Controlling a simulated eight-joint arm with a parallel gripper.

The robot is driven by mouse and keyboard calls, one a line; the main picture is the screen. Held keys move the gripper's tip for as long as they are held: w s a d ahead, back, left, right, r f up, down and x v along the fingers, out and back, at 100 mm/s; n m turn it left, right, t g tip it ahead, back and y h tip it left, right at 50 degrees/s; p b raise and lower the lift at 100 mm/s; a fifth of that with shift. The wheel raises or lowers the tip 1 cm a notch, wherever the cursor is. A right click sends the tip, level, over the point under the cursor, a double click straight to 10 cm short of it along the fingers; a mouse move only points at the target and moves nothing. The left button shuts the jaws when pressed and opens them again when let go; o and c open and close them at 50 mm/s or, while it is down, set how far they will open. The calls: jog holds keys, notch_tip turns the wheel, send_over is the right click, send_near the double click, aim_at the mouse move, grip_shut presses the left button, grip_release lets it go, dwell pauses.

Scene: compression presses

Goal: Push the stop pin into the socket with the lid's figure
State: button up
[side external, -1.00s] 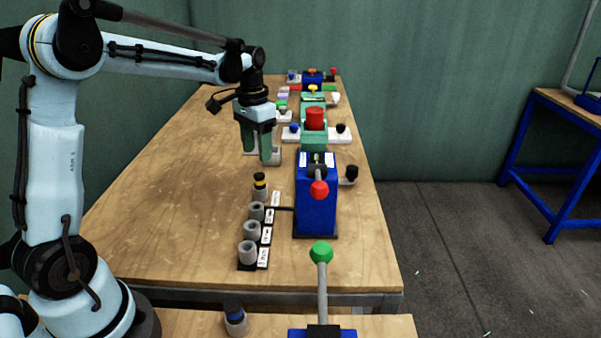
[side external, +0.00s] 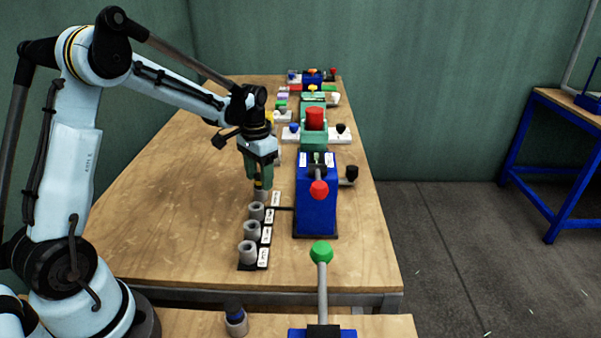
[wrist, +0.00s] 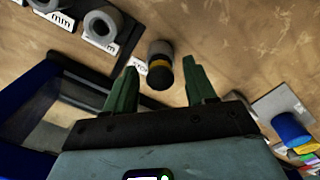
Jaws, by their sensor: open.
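The stop pin (wrist: 158,74), dark-topped with a yellow band, stands in a grey socket (side external: 260,195) at the far end of a row. My gripper (side external: 259,184) is open and low over it, pointing down. In the wrist view the pin shows between the two green fingers, apart from both. In the side view the fingers hide most of the pin. Three empty grey sockets, the nearest (side external: 248,252) among them, continue the row toward the camera, with white labels beside them. The blue press (side external: 316,205) has small white labels on top; their figures are unreadable.
The blue press with its red-knobbed lever (side external: 319,189) stands right of the row. A green-knobbed lever (side external: 321,253) rises in front. Another grey socket (side external: 236,323) with a blue-topped piece is at the front. A green press (side external: 314,130) stands behind. The table's left side is clear.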

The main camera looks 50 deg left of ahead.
aim_at(259, 175)
jog(key=shift+c, duration=0.4)
grip_shut()
jog(key=shift+r, duration=2.2)
jog(key=shift+r, duration=1.9)
jog(key=s+d+r, duration=0.2)
jog(key=s+d, duration=0.7)
jog(key=shift+s+d+n, duration=0.35)
jog(key=shift+s+n, duration=0.05)
